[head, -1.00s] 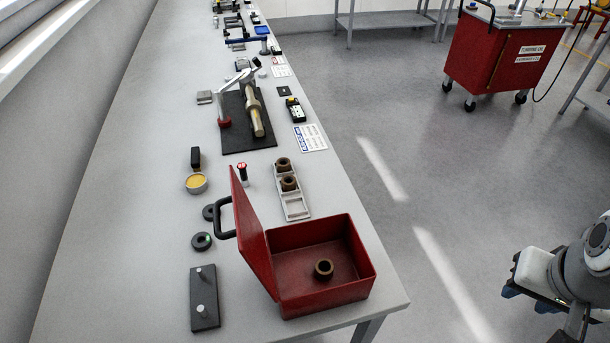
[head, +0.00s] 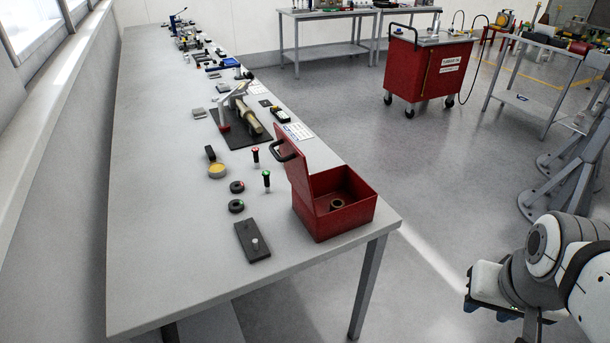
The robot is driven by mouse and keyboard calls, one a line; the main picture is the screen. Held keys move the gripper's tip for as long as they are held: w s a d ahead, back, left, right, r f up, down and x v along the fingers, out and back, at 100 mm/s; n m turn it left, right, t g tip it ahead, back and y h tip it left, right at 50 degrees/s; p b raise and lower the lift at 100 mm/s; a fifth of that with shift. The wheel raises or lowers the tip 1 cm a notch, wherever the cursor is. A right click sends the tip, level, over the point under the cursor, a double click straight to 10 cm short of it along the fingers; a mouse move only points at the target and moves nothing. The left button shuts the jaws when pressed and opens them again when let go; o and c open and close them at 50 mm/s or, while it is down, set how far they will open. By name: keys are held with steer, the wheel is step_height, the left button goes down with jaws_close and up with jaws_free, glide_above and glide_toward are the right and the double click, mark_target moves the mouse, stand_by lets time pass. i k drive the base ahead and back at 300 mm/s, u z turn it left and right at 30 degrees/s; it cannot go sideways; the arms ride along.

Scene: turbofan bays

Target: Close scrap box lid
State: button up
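The red scrap box (head: 345,218) stands near the right front corner of the long grey bench. Its lid (head: 297,178) is open, standing upright on the box's left side, with a black handle (head: 285,150) on its outer face. A brown ring-shaped part (head: 337,204) lies inside the box. My gripper (head: 490,300) is at the lower right, over the floor, to the right of the bench and well apart from the box. Its fingers are partly hidden and seen from behind, so its opening does not show clearly.
Left of the box on the bench (head: 170,250) are a black plate with a pin (head: 253,241), two dark rings (head: 237,206), two gauges with pins (head: 266,180) and a yellow-topped tin (head: 217,171). A red cart (head: 430,68) stands farther back. The floor beside the bench is clear.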

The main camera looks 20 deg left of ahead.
mark_target(295, 166)
steer(key=z, duration=0.2)
steer(key=k, duration=0.4)
steer(key=u, duration=1.25)
steer(key=i, duration=0.95)
steer(key=u, duration=0.05)
steer(key=k, duration=1)
steer(key=u, duration=0.45)
steer(key=i, duration=1.2)
steer(key=z, duration=0.25)
